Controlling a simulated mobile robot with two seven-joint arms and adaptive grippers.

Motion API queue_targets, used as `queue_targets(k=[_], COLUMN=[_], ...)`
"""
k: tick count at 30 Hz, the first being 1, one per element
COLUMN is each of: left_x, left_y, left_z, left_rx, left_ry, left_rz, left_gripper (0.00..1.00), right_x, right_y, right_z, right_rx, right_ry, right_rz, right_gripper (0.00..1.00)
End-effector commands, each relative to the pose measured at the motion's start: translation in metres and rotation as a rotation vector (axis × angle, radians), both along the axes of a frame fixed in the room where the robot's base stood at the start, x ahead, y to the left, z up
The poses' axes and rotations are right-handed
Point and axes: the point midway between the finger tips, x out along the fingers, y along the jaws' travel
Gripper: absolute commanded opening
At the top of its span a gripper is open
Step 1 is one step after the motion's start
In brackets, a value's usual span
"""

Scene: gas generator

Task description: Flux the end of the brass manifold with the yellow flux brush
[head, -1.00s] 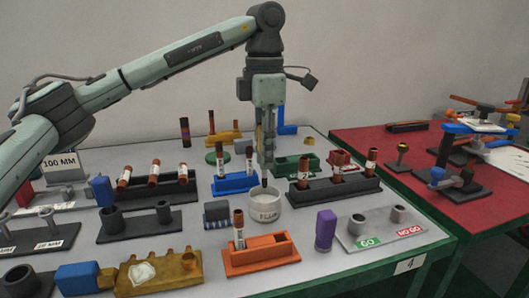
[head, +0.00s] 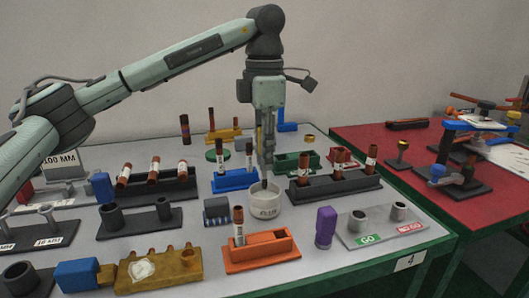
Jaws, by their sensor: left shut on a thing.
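My left gripper (head: 266,150) points straight down over the white flux pot (head: 266,200) near the middle of the table. It is shut on the yellow flux brush (head: 259,140), which is mostly hidden by the fingers. The brush's dark tip (head: 264,184) is at the pot's mouth; how deep it reaches is hard to tell. The brass manifold (head: 178,271), a yellow-brown block with several stubs on top and a white patch, lies at the front left. A blue block (head: 77,275) sits at its left end. My right gripper is not in view.
An orange tray (head: 262,254) with a brown tube stands in front of the pot. A blue rack (head: 236,181) and a dark rack (head: 334,191) flank it. A purple block (head: 325,227) and the grey go/no-go plate (head: 380,226) are at right.

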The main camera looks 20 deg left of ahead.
Motion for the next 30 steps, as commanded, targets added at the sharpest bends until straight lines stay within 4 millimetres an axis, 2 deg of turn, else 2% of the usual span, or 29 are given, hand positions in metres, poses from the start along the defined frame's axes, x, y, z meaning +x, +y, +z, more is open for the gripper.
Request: queue_targets(k=[30], left_x=[0.000], left_y=[0.000], left_z=[-0.027], left_rx=[0.001], left_ry=[-0.001], left_rz=[0.000], left_gripper=[0.00], right_x=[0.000], right_y=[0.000], right_z=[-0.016], right_rx=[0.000], right_ry=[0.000], right_rz=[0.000], right_gripper=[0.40])
